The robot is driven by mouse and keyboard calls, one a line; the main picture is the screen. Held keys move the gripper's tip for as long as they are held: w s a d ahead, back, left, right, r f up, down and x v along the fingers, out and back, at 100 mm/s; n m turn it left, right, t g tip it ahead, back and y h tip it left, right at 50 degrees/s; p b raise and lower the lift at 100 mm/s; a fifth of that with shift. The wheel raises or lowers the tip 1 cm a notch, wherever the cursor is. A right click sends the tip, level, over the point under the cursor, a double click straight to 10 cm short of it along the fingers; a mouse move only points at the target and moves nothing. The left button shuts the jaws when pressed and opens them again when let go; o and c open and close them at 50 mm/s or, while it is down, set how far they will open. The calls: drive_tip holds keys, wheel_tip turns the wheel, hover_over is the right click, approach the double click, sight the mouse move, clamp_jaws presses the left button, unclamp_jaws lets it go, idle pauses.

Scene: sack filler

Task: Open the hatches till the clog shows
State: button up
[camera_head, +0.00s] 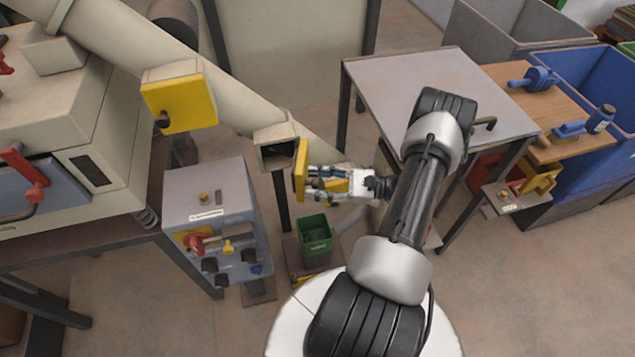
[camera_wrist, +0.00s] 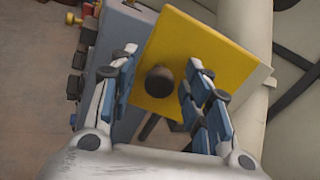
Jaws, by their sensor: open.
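A beige sloping chute (camera_head: 235,103) carries yellow hatches. The upper hatch (camera_head: 180,103) is shut, with a dark knob. The middle hatch (camera_head: 300,168) stands swung open, nearly edge-on, beside a dark opening (camera_head: 276,152); what lies inside is too dark to tell. Another yellow part (camera_head: 335,184), perhaps a lower hatch, is partly hidden behind my gripper. My gripper (camera_head: 312,181) is open, just right of the middle hatch. In the wrist view a yellow hatch plate (camera_wrist: 205,62) and its dark knob (camera_wrist: 160,80) show between the spread fingers (camera_wrist: 160,85); contact with the knob cannot be told.
A grey control box (camera_head: 210,215) with knobs stands left of the gripper. A green bin (camera_head: 315,238) is on the floor below. A grey-topped table (camera_head: 385,75) stands behind my arm. Blue bins (camera_head: 580,75) and a wooden board with blue tools (camera_head: 540,105) are at right.

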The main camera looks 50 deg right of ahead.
drive_tip(key=shift+d, duration=0.1)
drive_tip(key=v, duration=1.2)
drive_tip(key=shift+c, duration=0.3)
